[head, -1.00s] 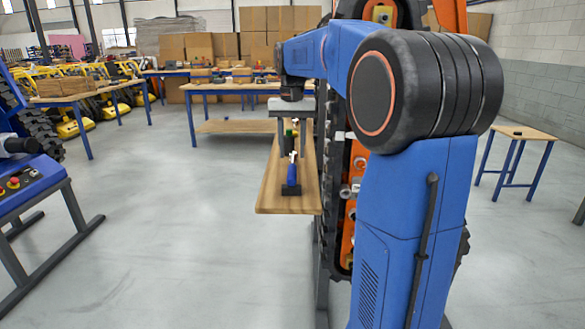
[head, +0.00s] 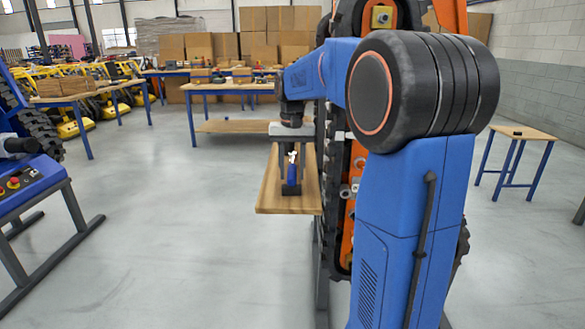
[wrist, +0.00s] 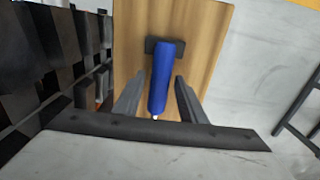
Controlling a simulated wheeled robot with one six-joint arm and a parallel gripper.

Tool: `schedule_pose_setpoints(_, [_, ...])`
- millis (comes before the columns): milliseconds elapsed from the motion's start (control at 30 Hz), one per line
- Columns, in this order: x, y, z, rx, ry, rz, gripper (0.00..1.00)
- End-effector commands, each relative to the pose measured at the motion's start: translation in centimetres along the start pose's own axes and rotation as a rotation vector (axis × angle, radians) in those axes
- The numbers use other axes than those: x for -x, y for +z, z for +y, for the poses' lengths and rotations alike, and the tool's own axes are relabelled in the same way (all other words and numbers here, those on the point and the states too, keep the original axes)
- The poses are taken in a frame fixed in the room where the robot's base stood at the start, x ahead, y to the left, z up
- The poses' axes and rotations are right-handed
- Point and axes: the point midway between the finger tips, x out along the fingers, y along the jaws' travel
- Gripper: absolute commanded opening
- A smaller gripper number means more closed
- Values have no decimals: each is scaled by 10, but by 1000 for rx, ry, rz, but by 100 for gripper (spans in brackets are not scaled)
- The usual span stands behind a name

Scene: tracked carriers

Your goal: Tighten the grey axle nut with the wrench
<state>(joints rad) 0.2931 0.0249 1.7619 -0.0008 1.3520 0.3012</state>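A blue-handled tool (head: 292,174) with a pale metal tip stands upright in a dark holder (head: 291,190) on a wooden board. The tip is too small to tell whether this is the wrench. My gripper (head: 291,168) is over the tool, fingers pointing down. In the wrist view, the blue handle (wrist: 161,75) shows between the fingers of my gripper (wrist: 157,92), with gaps at both sides; it is open. Small grey round parts (head: 345,191) sit on the orange side of the tracked carrier; I cannot tell which is the axle nut.
The wooden board (head: 270,200) juts out left of the tracked carrier (head: 331,235), whose dark track also fills the left of the wrist view (wrist: 50,50). A small table (head: 519,134) stands at right. The floor left of the board is clear.

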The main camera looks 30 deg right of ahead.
Motion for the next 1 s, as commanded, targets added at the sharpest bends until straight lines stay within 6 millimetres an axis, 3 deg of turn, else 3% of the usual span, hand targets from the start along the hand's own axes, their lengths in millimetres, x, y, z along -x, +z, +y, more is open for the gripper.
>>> schedule_pose_setpoints(67, [0,0,0,0,0,0,35])
schedule_pose_setpoints(200, [0,0,0,0,0,0,2])
schedule_pose_setpoints(233, [0,0,0,0,0,0,0])
schedule_pose_setpoints(467, [5,0,0,0,0,1,0])
schedule_pose_setpoints(1000, [39,0,0,0,0,1,0])
